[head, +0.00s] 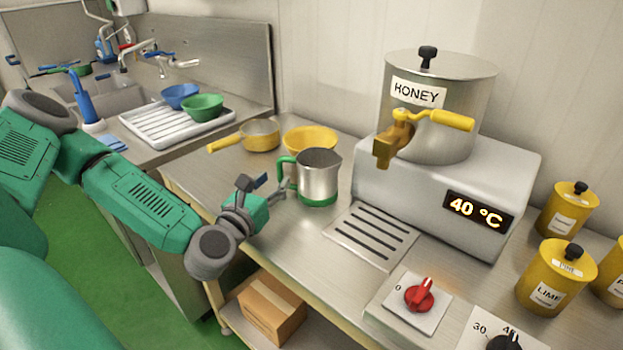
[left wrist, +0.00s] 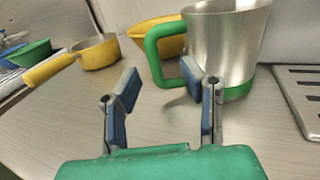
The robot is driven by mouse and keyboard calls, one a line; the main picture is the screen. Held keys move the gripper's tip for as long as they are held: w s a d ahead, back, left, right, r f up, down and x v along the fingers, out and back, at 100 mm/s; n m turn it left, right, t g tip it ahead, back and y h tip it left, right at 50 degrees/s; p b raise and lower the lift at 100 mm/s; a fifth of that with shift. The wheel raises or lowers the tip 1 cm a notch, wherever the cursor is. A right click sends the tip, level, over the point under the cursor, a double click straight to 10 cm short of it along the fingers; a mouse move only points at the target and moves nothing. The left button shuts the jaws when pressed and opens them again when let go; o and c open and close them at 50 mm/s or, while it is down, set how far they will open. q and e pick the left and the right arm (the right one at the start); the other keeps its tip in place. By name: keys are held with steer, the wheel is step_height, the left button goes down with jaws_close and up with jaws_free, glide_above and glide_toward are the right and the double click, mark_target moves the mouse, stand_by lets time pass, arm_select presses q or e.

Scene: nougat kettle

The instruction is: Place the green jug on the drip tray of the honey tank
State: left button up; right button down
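The green jug (head: 319,177) is a steel jug with a green handle and green base band. It stands upright on the steel counter, left of the drip tray (head: 371,234). The slotted drip tray lies in front of the honey tank (head: 437,105), below its brass tap (head: 393,145). My left gripper (head: 272,188) is just left of the jug's handle. In the left wrist view my left gripper (left wrist: 163,110) has its blue-padded fingers apart with nothing between them. The jug (left wrist: 222,50) is ahead and to the right, its handle close by the right finger. My right gripper is not in view.
A yellow pan (head: 260,135) and yellow bowl (head: 311,139) stand behind the jug. A red knob (head: 420,295) is in front of the drip tray. Yellow canisters (head: 557,277) stand at the right. The sink and a white rack (head: 165,125) are at the left.

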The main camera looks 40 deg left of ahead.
mark_target(280, 172)
arm_select(q)
steer(key=shift+w, duration=0.25)
steer(key=w+a, duration=0.1)
steer(key=w, duration=0.2)
steer(key=w+a+p, duration=0.1)
steer(key=shift+w+a+f, duration=0.25)
steer(key=shift+w+a, duration=0.05)
steer(key=shift+d+r, duration=0.1)
steer(key=shift+d, duration=0.1)
steer(key=shift+d+r, duration=0.1)
steer(key=shift+d, duration=0.25)
jaws_close()
